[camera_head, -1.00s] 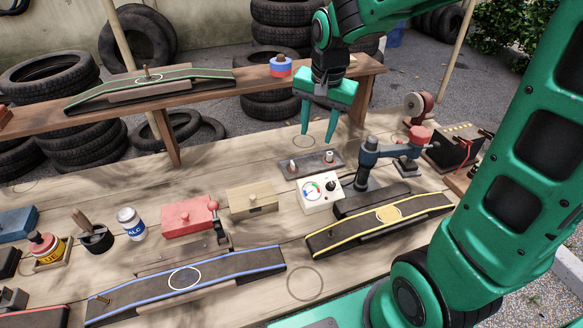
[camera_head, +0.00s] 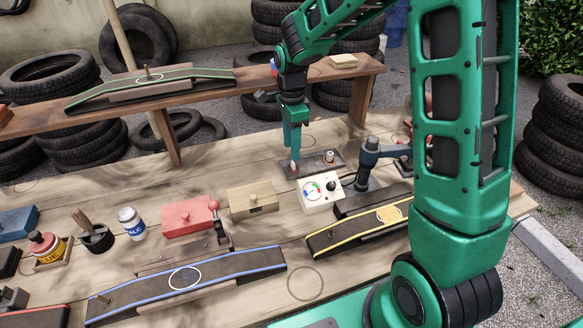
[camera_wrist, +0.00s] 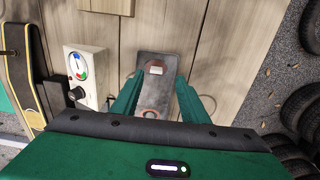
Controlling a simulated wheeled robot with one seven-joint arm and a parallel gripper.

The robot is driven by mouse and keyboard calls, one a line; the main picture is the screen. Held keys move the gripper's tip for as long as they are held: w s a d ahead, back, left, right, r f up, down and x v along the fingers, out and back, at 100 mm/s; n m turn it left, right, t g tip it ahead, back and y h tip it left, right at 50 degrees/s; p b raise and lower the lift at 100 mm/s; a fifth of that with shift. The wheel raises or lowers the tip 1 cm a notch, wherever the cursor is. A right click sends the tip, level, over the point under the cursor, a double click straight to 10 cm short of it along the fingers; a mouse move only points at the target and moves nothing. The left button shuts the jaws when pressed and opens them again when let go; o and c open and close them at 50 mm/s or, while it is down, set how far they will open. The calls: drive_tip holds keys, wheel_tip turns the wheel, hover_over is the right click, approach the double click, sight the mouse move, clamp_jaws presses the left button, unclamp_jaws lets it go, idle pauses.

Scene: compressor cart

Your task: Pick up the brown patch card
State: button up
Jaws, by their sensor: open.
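A dark plate (camera_head: 312,164) lies on the workbench with a small item at each end. In the wrist view, the near item is a flat brown round piece (camera_wrist: 151,109), which looks like the brown patch card. The far item is a small white block (camera_wrist: 156,70) on a brown round base. My gripper (camera_head: 292,155) points down at the plate's left end, its fingers open and empty. In the wrist view the fingers (camera_wrist: 159,103) stand on either side of the near brown piece. I cannot tell whether they touch the plate.
A white dial box (camera_head: 320,193) stands close in front of the plate. Bare bench lies left of the plate.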

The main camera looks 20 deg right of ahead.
sight(293, 166)
drive_tip(key=f, duration=0.4)
drive_tip(key=shift+s+d+f, duration=0.15)
drive_tip(key=shift+s+f, duration=0.1)
drive_tip(key=shift+s, duration=0.1)
drive_tip(key=shift+f, duration=0.55)
clamp_jaws()
